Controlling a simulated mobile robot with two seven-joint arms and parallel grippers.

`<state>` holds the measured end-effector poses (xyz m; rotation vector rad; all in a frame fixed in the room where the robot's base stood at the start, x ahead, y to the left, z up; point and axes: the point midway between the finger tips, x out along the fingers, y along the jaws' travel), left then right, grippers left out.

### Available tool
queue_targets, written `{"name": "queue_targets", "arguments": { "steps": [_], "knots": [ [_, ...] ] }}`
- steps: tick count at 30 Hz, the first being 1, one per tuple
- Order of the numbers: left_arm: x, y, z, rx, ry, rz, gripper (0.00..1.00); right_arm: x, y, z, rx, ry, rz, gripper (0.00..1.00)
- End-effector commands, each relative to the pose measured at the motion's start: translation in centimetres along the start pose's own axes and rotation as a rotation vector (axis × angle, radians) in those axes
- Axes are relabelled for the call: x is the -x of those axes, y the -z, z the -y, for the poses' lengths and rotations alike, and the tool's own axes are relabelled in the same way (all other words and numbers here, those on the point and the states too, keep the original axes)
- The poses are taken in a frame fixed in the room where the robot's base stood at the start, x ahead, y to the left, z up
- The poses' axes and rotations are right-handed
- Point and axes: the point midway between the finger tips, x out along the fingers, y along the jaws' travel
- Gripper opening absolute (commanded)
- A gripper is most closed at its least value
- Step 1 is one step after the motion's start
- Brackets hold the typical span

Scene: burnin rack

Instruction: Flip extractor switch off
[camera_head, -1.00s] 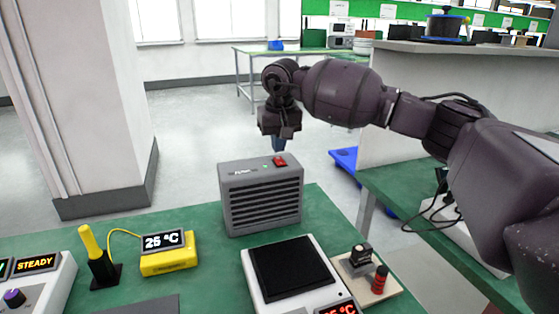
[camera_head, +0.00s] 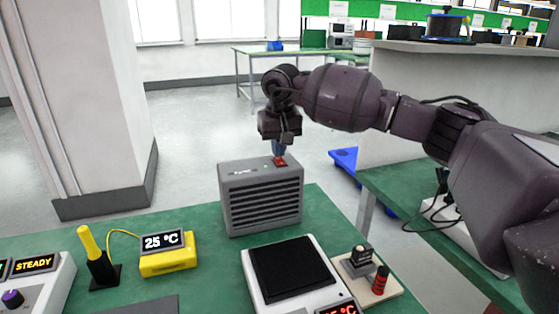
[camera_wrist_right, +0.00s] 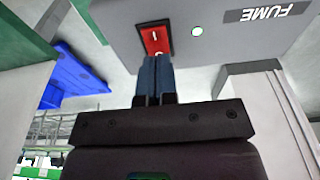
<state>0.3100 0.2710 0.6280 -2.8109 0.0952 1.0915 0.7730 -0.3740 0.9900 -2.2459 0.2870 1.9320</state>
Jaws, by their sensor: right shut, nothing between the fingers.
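The extractor is a grey box (camera_head: 262,200) with a slatted front, standing at the back of the green table. Its red rocker switch (camera_head: 281,162) is on the top right and also shows in the right wrist view (camera_wrist_right: 155,40), next to a small green light (camera_wrist_right: 197,31) and a "FUME" label (camera_wrist_right: 268,13). My right gripper (camera_head: 279,152) points down over the switch, its blue fingertips shut and empty. In the wrist view the fingertips (camera_wrist_right: 157,62) are at the switch's near edge; I cannot tell whether they touch it. My left gripper is not in view.
A hot plate (camera_head: 290,272) with a black top stands in front of the extractor. A yellow thermometer (camera_head: 168,255) and a yellow-handled tool in a black stand (camera_head: 98,258) are to the left. A small board with a red-black knob (camera_head: 372,280) is to the right.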

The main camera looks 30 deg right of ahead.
Motion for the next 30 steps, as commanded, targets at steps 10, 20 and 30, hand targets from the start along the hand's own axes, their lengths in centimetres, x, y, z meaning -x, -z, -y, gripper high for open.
{"name": "queue_targets", "arguments": {
  "steps": [10,20,30],
  "knots": [
    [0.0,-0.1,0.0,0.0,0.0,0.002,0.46,-0.5,-0.1,0.0,0.0,0.0,0.0,0.0],
    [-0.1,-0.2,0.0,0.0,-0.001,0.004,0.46,-0.9,-0.1,0.0,0.0,0.0,0.0,0.0],
    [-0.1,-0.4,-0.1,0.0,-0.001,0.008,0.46,-1.4,-0.3,0.0,0.001,-0.001,0.003,0.0]
  ]
}}
